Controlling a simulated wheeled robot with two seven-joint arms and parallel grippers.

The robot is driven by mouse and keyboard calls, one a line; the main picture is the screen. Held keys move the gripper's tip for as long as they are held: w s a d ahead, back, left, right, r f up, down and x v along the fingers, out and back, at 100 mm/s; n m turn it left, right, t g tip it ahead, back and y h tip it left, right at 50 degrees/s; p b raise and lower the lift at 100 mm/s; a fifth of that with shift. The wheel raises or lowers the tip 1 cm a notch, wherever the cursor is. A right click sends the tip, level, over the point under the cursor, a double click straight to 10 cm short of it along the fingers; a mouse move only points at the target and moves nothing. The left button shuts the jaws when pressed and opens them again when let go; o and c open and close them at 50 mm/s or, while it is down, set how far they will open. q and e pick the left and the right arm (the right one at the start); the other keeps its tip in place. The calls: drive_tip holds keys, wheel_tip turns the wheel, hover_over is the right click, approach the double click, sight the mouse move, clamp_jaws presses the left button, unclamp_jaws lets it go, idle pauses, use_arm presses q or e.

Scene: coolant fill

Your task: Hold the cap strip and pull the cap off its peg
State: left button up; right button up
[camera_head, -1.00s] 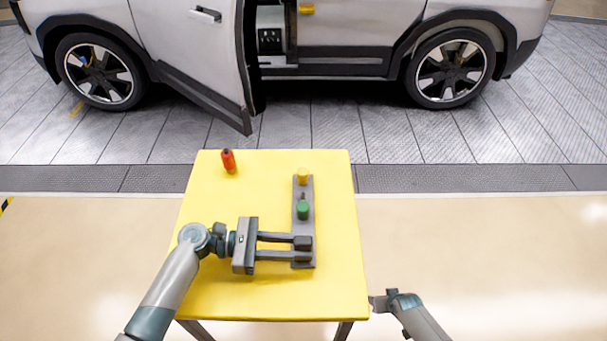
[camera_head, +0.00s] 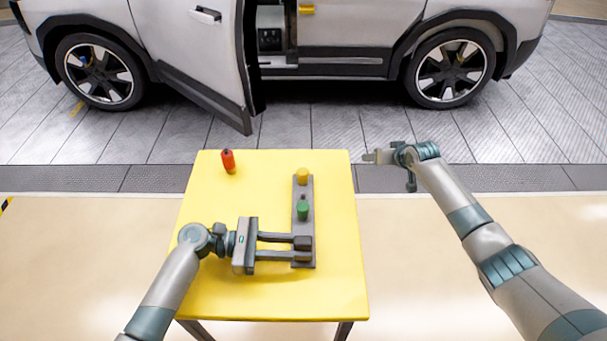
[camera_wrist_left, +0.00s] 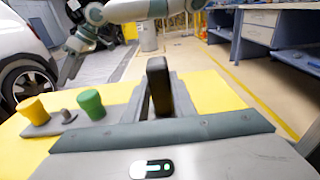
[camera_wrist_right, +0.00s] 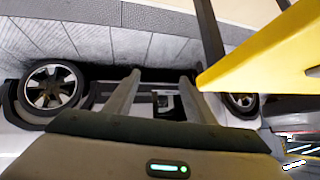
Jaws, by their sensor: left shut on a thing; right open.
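The grey cap strip (camera_head: 296,195) lies on the yellow table, running away from me. A yellow cap (camera_head: 303,174) stands at its far end and a green cap (camera_head: 303,209) near its middle. Between them a small bare grey peg (camera_wrist_left: 67,115) shows in the left wrist view, beside the yellow cap (camera_wrist_left: 32,110) and green cap (camera_wrist_left: 91,104). My left gripper (camera_head: 302,249) is shut on the strip's near end. My right gripper (camera_head: 371,157) is just beyond the table's far right corner, apart from the caps. In the right wrist view it (camera_wrist_right: 155,92) is open and empty.
The table is clear right of the strip. A car (camera_head: 345,45) with an open door (camera_head: 200,60) stands beyond. A blue workbench (camera_wrist_left: 245,38) shows in the left wrist view.

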drive_tip(key=w+a+r+n+y, duration=0.1)
drive_tip(key=w+a+r, duration=0.1)
drive_tip(key=r, duration=0.6)
drive_tip(key=w+a+r+n, duration=0.1)
drive_tip(key=w+a+r, duration=0.1)
drive_tip(key=r, duration=0.7)
drive_tip(key=s+a+r+n+g, duration=0.1)
drive_tip(key=s+a+r+n, duration=0.15)
drive_tip(key=a+r, duration=0.3)
drive_tip(key=s+a+f+n+g+h, duration=0.1)
drive_tip(key=s+a+n, duration=0.3)
drive_tip(key=s, duration=0.4)
drive_tip(key=s+a+f+n+g+h, duration=0.1)
drive_tip(key=s+a+f+n+g, duration=0.2)
drive_tip(key=s, duration=0.5)
drive_tip(key=s+a+f+n+g+h, duration=0.1)
drive_tip(key=s+a+f+n+g, duration=0.1)
drive_tip(key=s+a+n, duration=0.5)
drive_tip(key=shift+s+a+g+h, duration=0.25)
drive_tip(key=shift+s+g+h, duration=0.15)
drive_tip(key=shift+g, duration=0.5)
